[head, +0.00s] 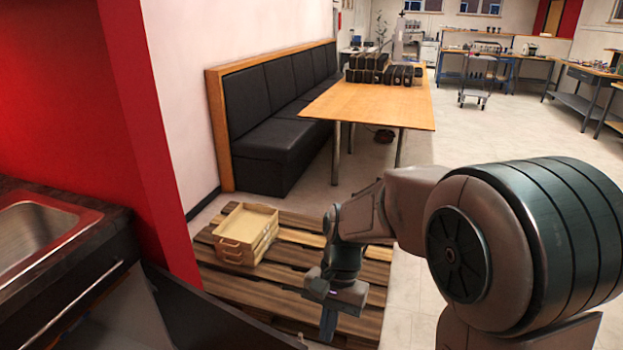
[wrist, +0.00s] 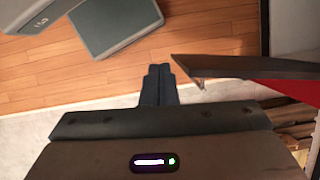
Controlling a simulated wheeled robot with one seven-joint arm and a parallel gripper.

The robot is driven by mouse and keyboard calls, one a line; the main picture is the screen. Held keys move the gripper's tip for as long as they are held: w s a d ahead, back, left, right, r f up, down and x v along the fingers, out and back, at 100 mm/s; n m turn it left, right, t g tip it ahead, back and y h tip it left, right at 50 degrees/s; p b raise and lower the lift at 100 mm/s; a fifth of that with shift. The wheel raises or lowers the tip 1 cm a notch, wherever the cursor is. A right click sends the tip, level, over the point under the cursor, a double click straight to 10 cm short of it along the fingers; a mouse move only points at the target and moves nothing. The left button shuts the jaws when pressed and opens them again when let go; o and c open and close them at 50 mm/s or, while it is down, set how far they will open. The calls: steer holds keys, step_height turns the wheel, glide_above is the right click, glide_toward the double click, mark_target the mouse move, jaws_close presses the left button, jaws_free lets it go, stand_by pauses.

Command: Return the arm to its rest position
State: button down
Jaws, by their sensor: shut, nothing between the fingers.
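My arm reaches out from the right side of the head view and bends down at the wrist. My gripper (head: 328,325) points downward in front of the wooden pallet, with its fingers together. In the wrist view my gripper (wrist: 158,72) shows two dark fingers side by side, touching, with nothing held.
A wooden pallet (head: 290,275) carries stacked wooden trays (head: 246,233) left of my gripper. A counter with a sink (head: 35,232) stands at the left, beside a red wall (head: 135,140). A table (head: 375,105) and black bench (head: 270,150) stand behind. Floor is clear at right.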

steer(key=s+d+r+n+t+h+p, duration=0.1)
steer(key=s+d+r+n+t+p, duration=0.1)
steer(key=d+r, duration=0.4)
steer(key=s+d+r+n+t+p, duration=0.2)
steer(key=s+d+r+t+p, duration=0.2)
steer(key=r, duration=0.5)
steer(key=s+d+p, duration=0.1)
steer(key=d+p, duration=0.1)
steer(key=shift+s+r+h+p, duration=0.3)
steer(key=shift+s+h+p, duration=0.05)
steer(key=shift+h, duration=0.05)
